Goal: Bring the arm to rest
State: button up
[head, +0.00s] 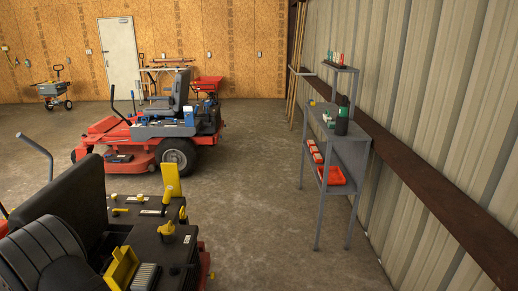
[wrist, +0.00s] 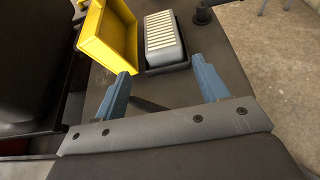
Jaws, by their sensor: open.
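My gripper (wrist: 160,67) shows in the wrist view with its two blue fingers wide apart and nothing between them. A dark deck lies beyond and below the fingers. A yellow open box or cover (wrist: 108,38) is just past the left fingertip, and a grey casing with a pale ribbed block (wrist: 167,38) is ahead of the gap. I cannot tell whether the fingers touch any of these. In the head view I cannot make out my gripper. The yellow cover (head: 121,267) and ribbed block (head: 145,276) show there near the bottom edge.
A mower with a black seat (head: 65,205) fills the lower left. A red mower (head: 105,132) stands farther back. A grey shelf stand (head: 348,151) with bottles and red bins is by the metal wall at right. Concrete floor (head: 260,190) between is clear.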

aim_at(141, 280)
jog(key=x, duration=1.1)
jog(key=shift+w+d+f, duration=0.1)
jog(key=shift+d+f, duration=0.05)
jog(key=shift+f, duration=0.05)
jog(key=shift+w+r, duration=0.2)
jog(key=shift+w, duration=0.05)
jog(key=r, duration=0.4)
jog(key=shift+d, duration=0.2)
jog(key=w+d+r+m+h, duration=0.1)
jog(key=d+r, duration=0.5)
jog(key=d, duration=0.7)
jog(key=w+d+r+m+h, duration=0.1)
jog(key=w+d+r, duration=0.3)
jog(key=d, duration=0.9)
jog(key=w+d+r+m+h, duration=0.1)
jog(key=w+d+r, duration=0.1)
jog(key=d+r, duration=0.5)
jog(key=d, duration=0.6)
jog(key=shift+w+d+r+g+h, duration=0.2)
jog(key=shift+w+r+g+h, duration=0.1)
jog(key=shift+r+h, duration=0.1)
